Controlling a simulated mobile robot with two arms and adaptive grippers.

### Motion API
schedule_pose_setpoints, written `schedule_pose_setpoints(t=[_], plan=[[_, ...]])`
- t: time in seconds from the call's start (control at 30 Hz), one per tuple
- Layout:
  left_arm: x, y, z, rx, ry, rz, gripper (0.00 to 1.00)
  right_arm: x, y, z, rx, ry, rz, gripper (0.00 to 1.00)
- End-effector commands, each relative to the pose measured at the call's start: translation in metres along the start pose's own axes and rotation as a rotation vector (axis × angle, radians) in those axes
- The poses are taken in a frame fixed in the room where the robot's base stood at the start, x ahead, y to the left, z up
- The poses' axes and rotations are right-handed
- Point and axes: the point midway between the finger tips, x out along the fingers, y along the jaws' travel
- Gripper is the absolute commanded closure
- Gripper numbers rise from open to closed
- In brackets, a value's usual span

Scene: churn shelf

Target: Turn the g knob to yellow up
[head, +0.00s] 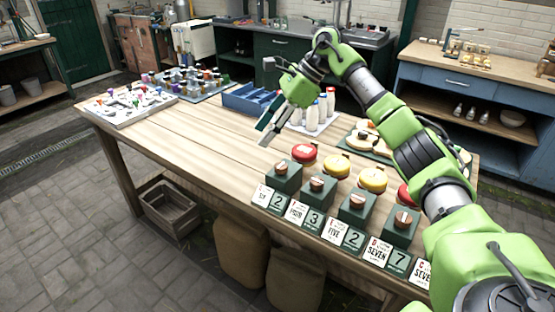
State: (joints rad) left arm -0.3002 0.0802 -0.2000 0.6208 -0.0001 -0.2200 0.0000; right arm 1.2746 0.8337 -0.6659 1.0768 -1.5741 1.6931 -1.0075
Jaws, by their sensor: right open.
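A row of dark green boxes stands along the front edge of the wooden table, each with a round brown knob on top. The knobs are a left one (282,168), a second (317,183), a third (357,200) and a right one (403,219). I cannot tell which is the g knob. Behind them are a red disc (304,152), two yellow discs (337,166) (372,179) and another red one (405,195), partly hidden by my right arm. My right gripper (265,134) is open and empty above the table, left of and behind the left knob. My left gripper is not in view.
White and green number cards (297,212) line the front edge. White bottles (312,113) and a blue tray (250,99) stand behind my gripper. Racks of small coloured items (188,84) are at the far left. The table's left middle (190,130) is clear.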

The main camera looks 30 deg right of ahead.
Motion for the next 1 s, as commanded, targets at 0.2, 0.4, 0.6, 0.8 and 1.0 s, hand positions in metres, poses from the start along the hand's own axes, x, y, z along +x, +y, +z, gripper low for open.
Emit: schedule_pose_setpoints(t=[0.2,0.4,0.6,0.8,1.0], plan=[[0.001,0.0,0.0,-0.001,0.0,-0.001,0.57,-0.077,0.009,-0.059,0.018,0.208,0.037,0.58],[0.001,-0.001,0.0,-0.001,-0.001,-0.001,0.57,-0.073,0.014,-0.07,0.023,0.235,0.052,0.58],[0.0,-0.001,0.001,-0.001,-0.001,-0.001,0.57,-0.036,0.017,-0.078,0.023,0.234,0.054,0.58],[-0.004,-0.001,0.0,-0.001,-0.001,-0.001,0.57,0.005,0.018,-0.087,0.023,0.232,0.052,0.58],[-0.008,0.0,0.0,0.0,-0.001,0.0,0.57,0.035,0.02,-0.093,0.023,0.229,0.051,0.58]])
